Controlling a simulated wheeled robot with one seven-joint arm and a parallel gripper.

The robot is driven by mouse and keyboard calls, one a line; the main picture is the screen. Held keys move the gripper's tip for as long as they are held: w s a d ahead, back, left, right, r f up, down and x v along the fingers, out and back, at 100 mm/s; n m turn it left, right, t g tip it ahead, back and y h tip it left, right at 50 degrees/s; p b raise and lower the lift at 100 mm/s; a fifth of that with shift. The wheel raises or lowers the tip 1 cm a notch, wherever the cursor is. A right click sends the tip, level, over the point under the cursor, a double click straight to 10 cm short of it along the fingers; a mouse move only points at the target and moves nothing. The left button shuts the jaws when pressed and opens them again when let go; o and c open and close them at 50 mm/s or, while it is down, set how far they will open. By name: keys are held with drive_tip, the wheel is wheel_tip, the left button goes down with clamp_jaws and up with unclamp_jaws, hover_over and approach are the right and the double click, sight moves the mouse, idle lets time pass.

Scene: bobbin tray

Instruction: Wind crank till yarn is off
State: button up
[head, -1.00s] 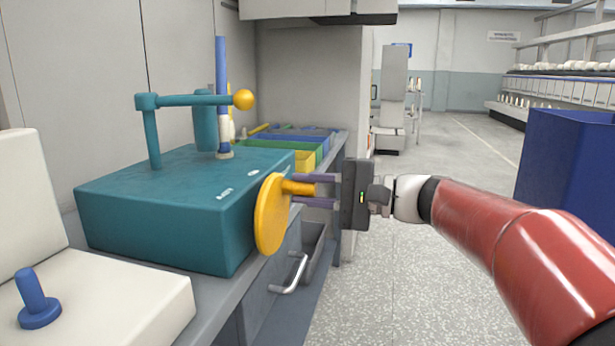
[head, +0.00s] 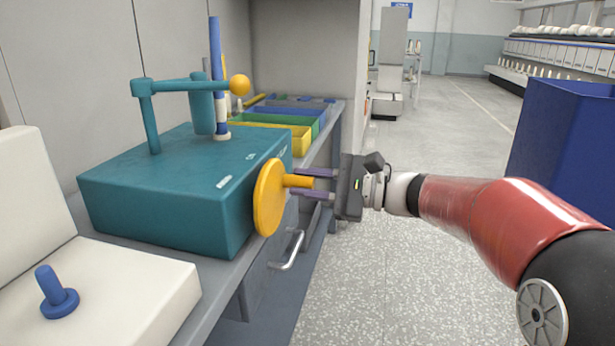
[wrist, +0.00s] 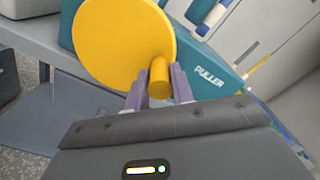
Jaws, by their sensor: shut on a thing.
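The teal puller box (head: 150,205) stands on the bench, with a yellow crank disc (head: 268,197) on its right face. My gripper (head: 318,182) is shut on the yellow crank handle (head: 297,181), one purple finger on each side. In the wrist view the fingers (wrist: 160,88) flank the handle (wrist: 159,74) in front of the disc (wrist: 122,38). A blue bobbin tube (head: 216,50) with pale bands near its foot stands upright on the box. A teal arm with a yellow ball (head: 239,85) reaches towards it. I cannot tell whether yarn is left on the tube.
Yellow, green and blue trays (head: 290,135) sit behind the box. A cream block with a blue peg (head: 54,290) is at the front left. A drawer handle (head: 288,252) juts out below the bench edge. A blue bin (head: 560,140) stands right; the floor between is clear.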

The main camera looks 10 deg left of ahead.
drive_tip(key=shift+f, duration=0.1)
idle(0.3)
drive_tip(key=o, duration=1)
drive_tip(key=shift+d, duration=0.15)
drive_tip(key=d, duration=0.7)
drive_tip(key=shift+s+d+b, duration=0.25)
drive_tip(key=shift+d+b, duration=0.05)
drive_tip(key=shift+b, duration=0.05)
